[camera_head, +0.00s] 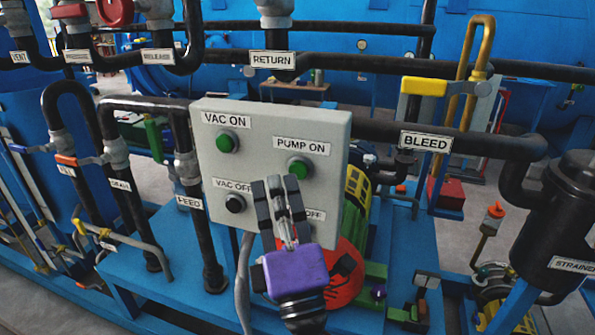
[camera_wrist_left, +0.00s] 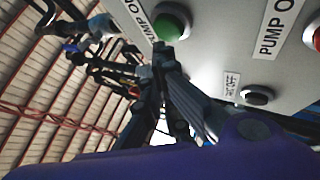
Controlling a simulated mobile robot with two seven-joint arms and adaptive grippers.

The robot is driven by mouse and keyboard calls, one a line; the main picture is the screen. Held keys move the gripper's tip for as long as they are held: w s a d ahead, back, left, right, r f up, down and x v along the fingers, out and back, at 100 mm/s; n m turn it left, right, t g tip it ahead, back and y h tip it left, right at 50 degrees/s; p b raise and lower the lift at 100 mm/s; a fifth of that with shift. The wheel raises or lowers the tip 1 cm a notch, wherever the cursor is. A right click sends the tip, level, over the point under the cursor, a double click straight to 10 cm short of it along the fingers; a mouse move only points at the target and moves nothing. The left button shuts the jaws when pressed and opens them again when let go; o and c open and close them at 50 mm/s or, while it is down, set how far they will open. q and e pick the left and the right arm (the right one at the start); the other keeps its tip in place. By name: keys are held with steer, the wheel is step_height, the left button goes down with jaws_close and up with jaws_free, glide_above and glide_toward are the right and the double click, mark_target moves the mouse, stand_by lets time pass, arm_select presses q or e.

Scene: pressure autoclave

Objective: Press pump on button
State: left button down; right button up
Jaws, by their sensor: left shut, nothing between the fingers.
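The grey control box (camera_head: 262,225) carries the PUMP ON button (camera_head: 299,168), a green dome under its label. In the left wrist view the green button (camera_wrist_left: 172,25) shows at the top, just beyond my fingertips. My left gripper (camera_head: 278,185), with a purple body, is shut and empty. Its fingers point up in front of the box, with the tips just below and left of the PUMP ON button. In the left wrist view the fingertips (camera_wrist_left: 168,62) appear close under the button; I cannot tell whether they touch. The gripper covers the lower right button in the head view.
The green VAC ON button (camera_head: 227,142) and black VAC OFF button (camera_head: 235,204) are on the box's left side. A red button (camera_wrist_left: 314,35) shows at the wrist view's right edge. Black pipes (camera_head: 180,130) stand left of the box; a yellow BLEED handle (camera_head: 424,86) is to its right.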

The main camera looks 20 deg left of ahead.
arm_select(q)
steer(key=shift+w, duration=0.15)
stand_by(0.8)
steer(key=shift+w, duration=0.3)
